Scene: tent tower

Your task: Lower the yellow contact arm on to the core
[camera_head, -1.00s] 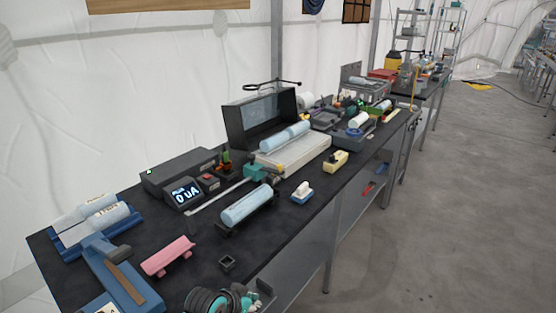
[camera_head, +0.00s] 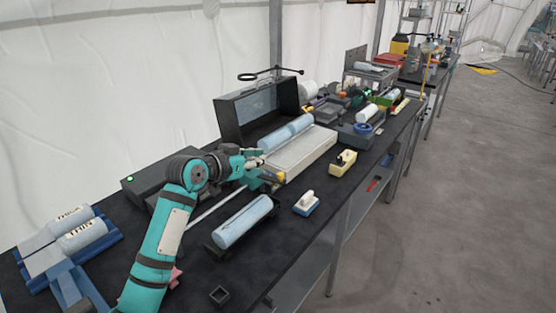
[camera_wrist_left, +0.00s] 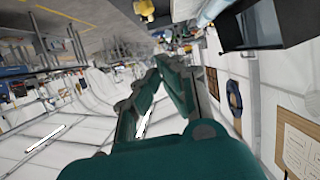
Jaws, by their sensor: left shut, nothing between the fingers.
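The light blue cylindrical core (camera_head: 243,222) lies in a black cradle near the table's front edge. The rest of the contact arm is partly hidden by my left arm. My left gripper (camera_head: 257,163) is beside and slightly behind the yellow part; I cannot tell whether they touch. In the left wrist view its teal fingers (camera_wrist_left: 162,66) converge with nothing between them. My right gripper is not in view.
An open black case (camera_head: 258,112) and a pale tray (camera_head: 300,158) with blue rolls stand behind. A blue-and-white block (camera_head: 306,203) and a cream tape dispenser (camera_head: 343,163) sit to the right.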

